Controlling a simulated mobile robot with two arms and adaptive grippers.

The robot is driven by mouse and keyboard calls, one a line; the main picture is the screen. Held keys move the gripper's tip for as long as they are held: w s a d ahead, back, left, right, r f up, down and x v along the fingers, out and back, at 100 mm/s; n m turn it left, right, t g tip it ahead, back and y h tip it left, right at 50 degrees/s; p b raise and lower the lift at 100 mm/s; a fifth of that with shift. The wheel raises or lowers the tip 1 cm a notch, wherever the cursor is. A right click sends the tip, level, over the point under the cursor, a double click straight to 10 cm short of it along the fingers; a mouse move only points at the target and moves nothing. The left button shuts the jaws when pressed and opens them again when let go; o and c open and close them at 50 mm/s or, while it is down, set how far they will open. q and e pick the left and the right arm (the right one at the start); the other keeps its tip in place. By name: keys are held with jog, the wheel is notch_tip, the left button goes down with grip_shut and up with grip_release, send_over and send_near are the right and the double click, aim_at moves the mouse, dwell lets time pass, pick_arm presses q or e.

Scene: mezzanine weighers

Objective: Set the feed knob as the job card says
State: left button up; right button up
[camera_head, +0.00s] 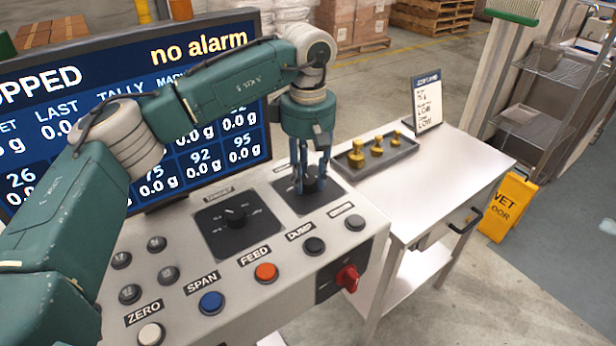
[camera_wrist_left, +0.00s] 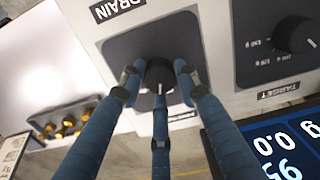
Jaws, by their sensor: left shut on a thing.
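My left gripper (camera_head: 311,182) points down at the panel's right dial and is shut on its black knob (camera_head: 311,186). In the left wrist view the three fingers of my gripper (camera_wrist_left: 158,88) surround this knob (camera_wrist_left: 158,74); its white pointer mark faces the lower finger. The plate label beside it reads like "GRAIN" or "DRAIN"; the scale marks are largely hidden. A second black knob labelled TARGET (camera_head: 235,215) is to its left. My right gripper is not visible.
The panel front has zero, span (camera_head: 211,302), orange feed (camera_head: 265,272) and black dump buttons, plus a red rotary switch (camera_head: 347,279). A dark tray (camera_head: 398,157) with brass weights sits on the side table. The screen (camera_head: 215,90) stands behind the panel. A yellow wet-floor sign (camera_head: 508,205) stands right.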

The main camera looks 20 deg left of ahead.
aim_at(308, 179)
pick_arm(q)
jog(key=shift+o, duration=0.2)
jog(key=n, duration=0.4)
jog(key=shift+n+b, duration=0.3)
jog(key=shift+n, duration=0.1)
jog(key=n, duration=0.3)
jog(key=shift+n, duration=0.3)
jog(key=shift+c, duration=0.2)
jog(key=n, duration=0.3)
jog(key=shift+n+b, duration=0.3)
jog(key=shift+b, duration=0.1)
jog(key=shift+r+n, duration=0.1)
jog(key=shift+n, duration=1.7)
jog(key=shift+w, duration=0.1)
jog(key=o, duration=1.2)
jog(key=shift+c, duration=0.2)
notch_tip(308, 179, up, 12)
